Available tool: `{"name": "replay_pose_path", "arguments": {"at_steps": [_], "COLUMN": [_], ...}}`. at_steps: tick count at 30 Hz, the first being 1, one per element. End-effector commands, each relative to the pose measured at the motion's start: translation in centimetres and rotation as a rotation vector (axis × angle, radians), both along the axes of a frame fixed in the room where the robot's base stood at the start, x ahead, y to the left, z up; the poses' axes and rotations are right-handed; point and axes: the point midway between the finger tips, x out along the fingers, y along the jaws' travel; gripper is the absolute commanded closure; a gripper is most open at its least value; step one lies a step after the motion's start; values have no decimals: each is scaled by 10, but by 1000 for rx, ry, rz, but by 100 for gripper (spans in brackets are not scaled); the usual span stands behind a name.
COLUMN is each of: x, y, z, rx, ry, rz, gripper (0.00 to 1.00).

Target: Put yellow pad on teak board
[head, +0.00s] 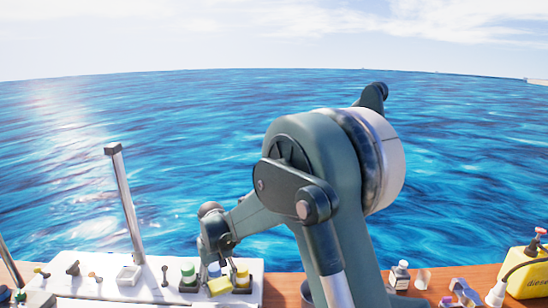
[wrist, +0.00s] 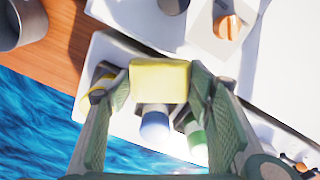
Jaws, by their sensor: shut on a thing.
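The yellow pad (wrist: 160,82) is a small block held between the two fingers of my gripper (wrist: 160,84) in the wrist view. In the head view the pad (head: 219,287) shows low at the left of centre, under my gripper (head: 221,277), in front of capped bottles. My gripper is shut on the pad's two ends. Brown wood (wrist: 72,42) shows at upper left in the wrist view and beside the white panel in the head view (head: 284,288); I cannot tell whether this is the teak board.
Bottles with blue (wrist: 154,124), green (wrist: 196,135) and yellow (wrist: 99,97) parts stand close below the pad. An orange knob (wrist: 229,27) and a grey cup (wrist: 20,22) are nearby.

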Motion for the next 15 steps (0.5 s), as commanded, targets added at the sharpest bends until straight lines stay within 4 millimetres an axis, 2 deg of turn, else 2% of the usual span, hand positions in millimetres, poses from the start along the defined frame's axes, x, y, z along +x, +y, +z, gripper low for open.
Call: {"name": "replay_pose_path", "arguments": {"at_steps": [3,15], "x": [9,31], "y": [-30,-111], "z": [-2,-14], "rx": [0,0], "ry": [0,0], "rz": [-87,-262], "gripper": [61,61]}}
